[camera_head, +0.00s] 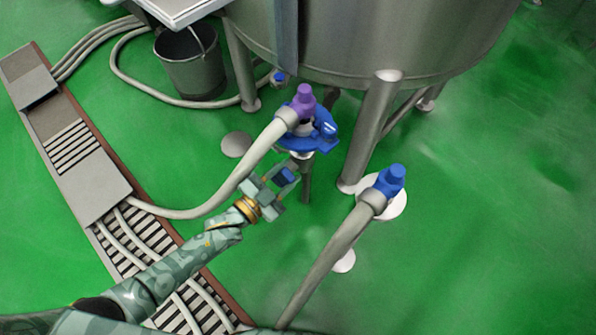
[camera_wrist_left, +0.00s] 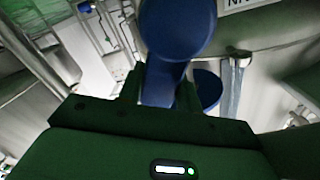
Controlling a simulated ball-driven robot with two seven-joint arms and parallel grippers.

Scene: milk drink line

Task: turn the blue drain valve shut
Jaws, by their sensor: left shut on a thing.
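The blue drain valve (camera_head: 318,137) sits under the steel tank, with a purple cap (camera_head: 304,98) on the grey hose beside it. My left gripper (camera_head: 277,186) is just below and in front of the valve, with a dark blue piece (camera_head: 286,176) between its fingers. In the left wrist view a blue bar (camera_wrist_left: 160,84) with a round blue end (camera_wrist_left: 178,27) stands between the fingers of my left gripper (camera_wrist_left: 160,92), which is shut on it. I take this to be the valve's handle; its joint to the valve is hidden. My right gripper is not in view.
The steel tank (camera_head: 370,35) stands over the valve on steel legs (camera_head: 370,135). A second hose with a blue cap (camera_head: 391,180) stands to the right. A steel bucket (camera_head: 190,65) is at the back left, a floor drain (camera_head: 85,165) at the left. Green floor is clear at the right.

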